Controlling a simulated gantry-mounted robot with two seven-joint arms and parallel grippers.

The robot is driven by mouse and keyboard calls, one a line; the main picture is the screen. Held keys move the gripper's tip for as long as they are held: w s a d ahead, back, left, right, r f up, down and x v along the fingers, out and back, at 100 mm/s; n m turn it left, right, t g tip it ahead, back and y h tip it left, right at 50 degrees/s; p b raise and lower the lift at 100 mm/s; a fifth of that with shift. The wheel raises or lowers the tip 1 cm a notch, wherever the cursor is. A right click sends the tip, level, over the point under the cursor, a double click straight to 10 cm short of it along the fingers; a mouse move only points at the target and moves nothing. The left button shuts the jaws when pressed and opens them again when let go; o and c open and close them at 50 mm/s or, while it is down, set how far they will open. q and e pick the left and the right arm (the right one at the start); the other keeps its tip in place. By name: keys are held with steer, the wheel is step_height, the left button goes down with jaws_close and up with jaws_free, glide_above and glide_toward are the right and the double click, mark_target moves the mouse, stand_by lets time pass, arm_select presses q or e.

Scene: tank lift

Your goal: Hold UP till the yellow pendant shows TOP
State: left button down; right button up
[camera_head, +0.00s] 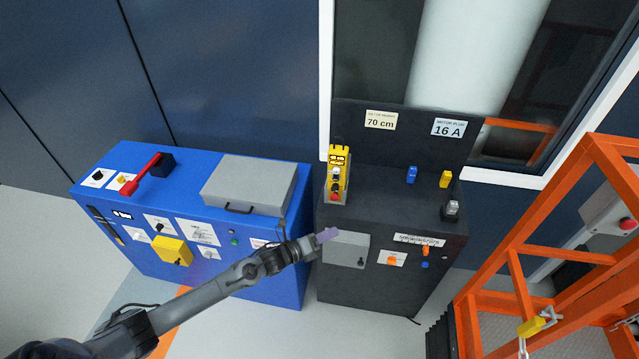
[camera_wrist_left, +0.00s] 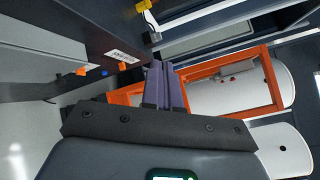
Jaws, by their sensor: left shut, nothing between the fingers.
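The yellow pendant (camera_head: 337,178) stands upright at the left end of the dark cabinet's top. It has a small dark display near its upper end, buttons below, and a red button at the bottom. The display text is too small to read. My left gripper (camera_head: 327,235) is in front of the dark cabinet, below and apart from the pendant. Its purple fingers are together and empty; they also show in the left wrist view (camera_wrist_left: 164,84). The pendant does not show clearly in the left wrist view. My right gripper is not in view.
The dark cabinet (camera_head: 335,285) carries signs reading 70 cm and 16 A, plus blue and yellow plugs. A blue cabinet (camera_head: 275,285) with a red lever (camera_head: 142,175) and grey lid (camera_head: 249,183) stands left. An orange frame (camera_head: 520,190) stands right.

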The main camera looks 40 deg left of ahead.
mark_target(336, 171)
arm_select(q)
steer(key=w+a+r+m+t+b, duration=0.1)
steer(key=w+a+r+b, duration=0.3)
steer(key=w+a+b, duration=0.1)
steer(key=shift+w+a+r+t, duration=0.2)
steer(key=shift+w+a+t, duration=0.1)
steer(key=shift+w+a, duration=0.55)
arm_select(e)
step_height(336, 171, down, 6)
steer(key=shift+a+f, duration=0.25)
arm_select(q)
steer(key=shift+a, duration=0.1)
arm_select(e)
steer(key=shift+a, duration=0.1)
arm_select(q)
steer(key=w+a+b, duration=0.4)
steer(key=w+b, duration=0.3)
steer(key=b, duration=0.2)
steer(key=shift+w+a, duration=0.2)
steer(key=shift+a, duration=0.05)
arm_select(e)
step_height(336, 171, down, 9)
